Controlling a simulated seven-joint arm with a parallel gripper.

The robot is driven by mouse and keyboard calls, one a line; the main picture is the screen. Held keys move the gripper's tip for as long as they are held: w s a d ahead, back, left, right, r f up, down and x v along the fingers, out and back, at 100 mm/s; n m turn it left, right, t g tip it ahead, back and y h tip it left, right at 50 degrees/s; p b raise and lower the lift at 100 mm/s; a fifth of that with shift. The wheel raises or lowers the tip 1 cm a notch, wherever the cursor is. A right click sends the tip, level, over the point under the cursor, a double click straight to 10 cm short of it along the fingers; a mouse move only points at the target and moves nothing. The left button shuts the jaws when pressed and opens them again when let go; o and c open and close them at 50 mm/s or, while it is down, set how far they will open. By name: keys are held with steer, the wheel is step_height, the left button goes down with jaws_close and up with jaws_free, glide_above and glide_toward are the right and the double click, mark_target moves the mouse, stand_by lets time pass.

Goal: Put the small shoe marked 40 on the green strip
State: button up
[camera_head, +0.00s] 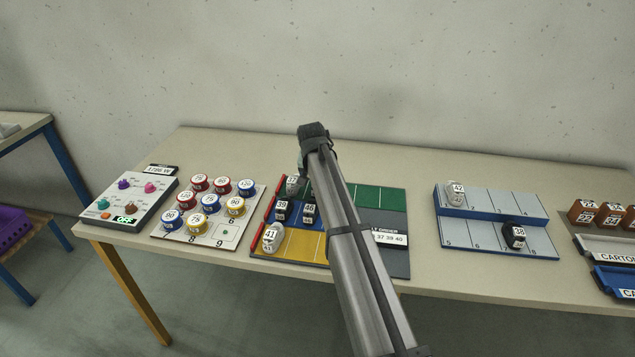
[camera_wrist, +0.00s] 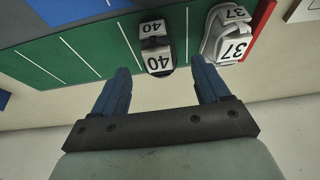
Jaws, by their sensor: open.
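The small black shoe marked 40 (camera_wrist: 157,56) stands on the green strip (camera_wrist: 95,48) in the wrist view, near the strip's end. A light grey shoe marked 37 (camera_wrist: 228,36) stands beside it; it also shows in the head view (camera_head: 292,186). My gripper (camera_wrist: 161,68) is open, its blue fingers on either side of the black shoe's near end, with gaps to both sides. The right finger is close to the shoe marked 37; I cannot tell whether they touch. In the head view my arm hides the shoe marked 40.
On the blue strip stand dark shoes marked 39 (camera_head: 281,210) and 46 (camera_head: 309,213). A white shoe marked 41 (camera_head: 272,238) stands on the yellow strip (camera_head: 302,245). A grey stepped rack (camera_head: 480,233) holds shoes 42 and 38. Green strip's right part (camera_head: 380,198) is clear.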

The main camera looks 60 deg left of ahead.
steer(key=v, duration=0.8)
steer(key=shift+r, duration=0.15)
